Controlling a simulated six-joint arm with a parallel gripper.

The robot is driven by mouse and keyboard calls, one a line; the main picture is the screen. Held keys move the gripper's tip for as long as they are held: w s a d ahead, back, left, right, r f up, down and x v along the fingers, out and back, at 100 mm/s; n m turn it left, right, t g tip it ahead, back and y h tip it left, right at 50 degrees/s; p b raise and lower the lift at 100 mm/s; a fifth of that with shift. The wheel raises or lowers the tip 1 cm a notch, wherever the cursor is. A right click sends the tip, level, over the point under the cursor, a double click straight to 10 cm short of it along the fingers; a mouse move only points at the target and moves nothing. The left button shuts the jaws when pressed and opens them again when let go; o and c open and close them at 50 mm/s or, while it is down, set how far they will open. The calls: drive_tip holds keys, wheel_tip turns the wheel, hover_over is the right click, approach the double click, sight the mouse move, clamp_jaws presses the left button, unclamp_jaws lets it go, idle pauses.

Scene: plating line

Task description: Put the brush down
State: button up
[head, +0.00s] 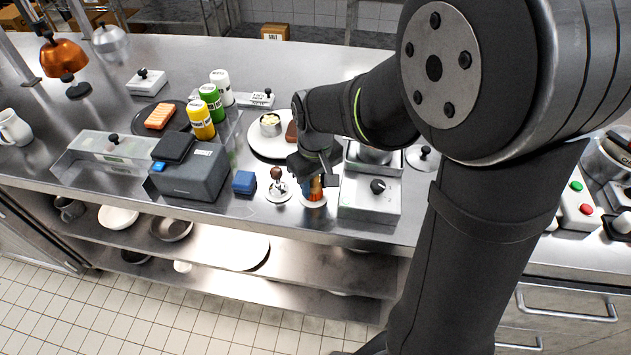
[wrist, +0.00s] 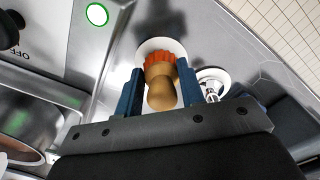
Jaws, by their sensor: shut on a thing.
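The brush has a rounded tan wooden handle and an orange head (wrist: 160,85). My gripper (wrist: 158,92) is shut on it, with a blue finger pad on each side of the handle. In the head view my gripper (head: 308,180) points down at the brush (head: 316,187), which is over a white round rest (head: 313,203) near the counter's front edge. The rest also shows behind the brush head in the wrist view (wrist: 150,46). I cannot tell whether the brush touches it.
A dark-knobbed tool on a white round base (head: 278,190) stands just left, with a blue block (head: 244,182) beyond. A grey box with a knob (head: 370,195) stands close on the right. A white plate (head: 262,148) lies behind. The counter's front edge is near.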

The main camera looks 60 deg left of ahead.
drive_tip(key=shift+f, duration=0.1)
drive_tip(key=o, duration=0.9)
wheel_tip(320, 180, up, 12)
drive_tip(key=shift+r, duration=0.15)
